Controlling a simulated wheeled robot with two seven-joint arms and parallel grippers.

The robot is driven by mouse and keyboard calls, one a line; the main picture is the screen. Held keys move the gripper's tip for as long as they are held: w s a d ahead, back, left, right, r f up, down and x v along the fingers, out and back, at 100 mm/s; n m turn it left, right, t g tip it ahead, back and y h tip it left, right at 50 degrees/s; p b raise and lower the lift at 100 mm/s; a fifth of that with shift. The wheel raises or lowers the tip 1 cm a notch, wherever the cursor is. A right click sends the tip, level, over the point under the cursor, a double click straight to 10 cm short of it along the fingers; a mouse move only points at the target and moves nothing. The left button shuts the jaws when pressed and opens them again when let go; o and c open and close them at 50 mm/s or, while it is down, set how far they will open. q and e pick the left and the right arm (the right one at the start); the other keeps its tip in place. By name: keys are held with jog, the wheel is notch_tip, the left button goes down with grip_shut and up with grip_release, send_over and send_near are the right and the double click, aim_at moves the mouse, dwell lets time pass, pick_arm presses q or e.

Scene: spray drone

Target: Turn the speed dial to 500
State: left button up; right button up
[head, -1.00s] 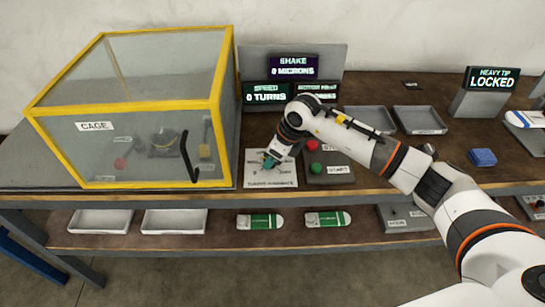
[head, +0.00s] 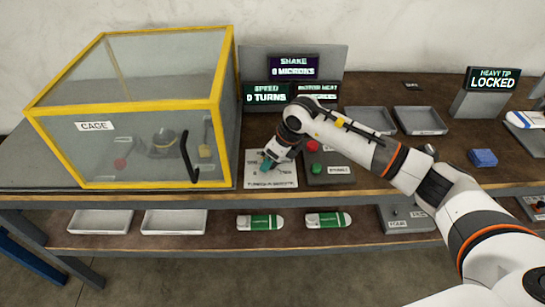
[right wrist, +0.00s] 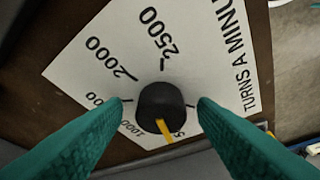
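The speed dial is a black knob (right wrist: 160,100) with a yellow pointer, on a white card (head: 283,183) printed with numbers and "TURNS A MINUTE". In the right wrist view the pointer aims down, between the 1000 mark and a partly hidden number starting with 5. My right gripper (head: 266,165) is over the card. Its teal fingers stand on either side of the knob in the right wrist view, apart, with small gaps to it. The speed display (head: 266,96) reads 0 TURNS. My left gripper is not in view.
A yellow-framed cage (head: 130,110) stands just left of the card. A panel with a red button (head: 313,146) and a green button (head: 315,168) sits close to its right. Grey trays (head: 420,120) and a blue block (head: 483,158) lie further right.

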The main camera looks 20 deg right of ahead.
jog(key=b+v, duration=0.2)
jog(key=v, duration=1)
dwell(0.4)
